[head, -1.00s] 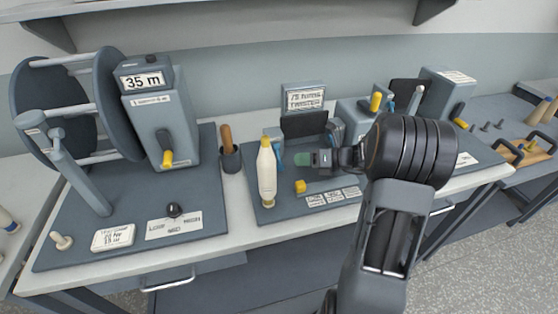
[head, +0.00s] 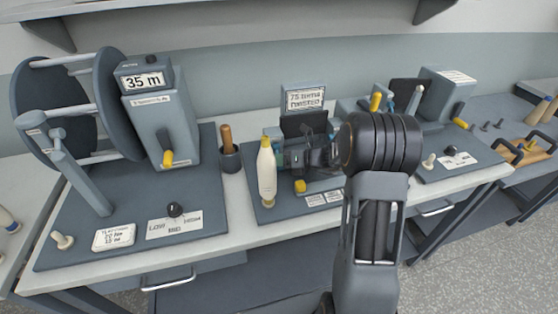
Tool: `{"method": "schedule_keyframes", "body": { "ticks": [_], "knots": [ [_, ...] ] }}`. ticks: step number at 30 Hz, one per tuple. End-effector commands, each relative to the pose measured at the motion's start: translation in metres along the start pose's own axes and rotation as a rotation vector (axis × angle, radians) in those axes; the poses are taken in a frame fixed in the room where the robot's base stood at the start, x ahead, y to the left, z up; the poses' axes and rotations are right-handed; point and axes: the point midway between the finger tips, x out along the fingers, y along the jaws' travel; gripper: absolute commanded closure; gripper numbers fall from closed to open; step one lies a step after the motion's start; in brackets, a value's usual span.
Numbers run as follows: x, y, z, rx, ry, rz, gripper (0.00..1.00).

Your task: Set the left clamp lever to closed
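The middle station has a grey left clamp block (head: 272,134) on its dark base plate (head: 262,214), below a small label board. A blue lever shows as a thin strip at this left clamp and is now mostly covered by my gripper (head: 300,158). My gripper points left at the clamp, close to the lever; I cannot tell whether it touches. The fingers are small and overlap the clamp parts, so their opening is unclear. The right clamp is largely hidden behind my gripper and wrist.
A white bobbin (head: 267,172) stands upright just in front of the left clamp. A yellow knob (head: 300,186) sits below my gripper. A cup with a wooden-handled tool (head: 227,140) is at left. The label board (head: 305,98) stands behind.

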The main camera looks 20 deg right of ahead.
Motion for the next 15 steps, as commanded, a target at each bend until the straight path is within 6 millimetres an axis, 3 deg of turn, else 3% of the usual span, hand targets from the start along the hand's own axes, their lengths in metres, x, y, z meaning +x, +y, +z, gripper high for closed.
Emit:
{"method": "schedule_keyframes", "body": {
  "ticks": [11, 15],
  "knots": [
    [-0.0003, 0.0001, 0.0001, 0.000, 0.000, 0.000, 0.99],
    [-0.0003, 0.0001, 0.0001, 0.000, 0.000, 0.000, 1.00]
  ]
}}
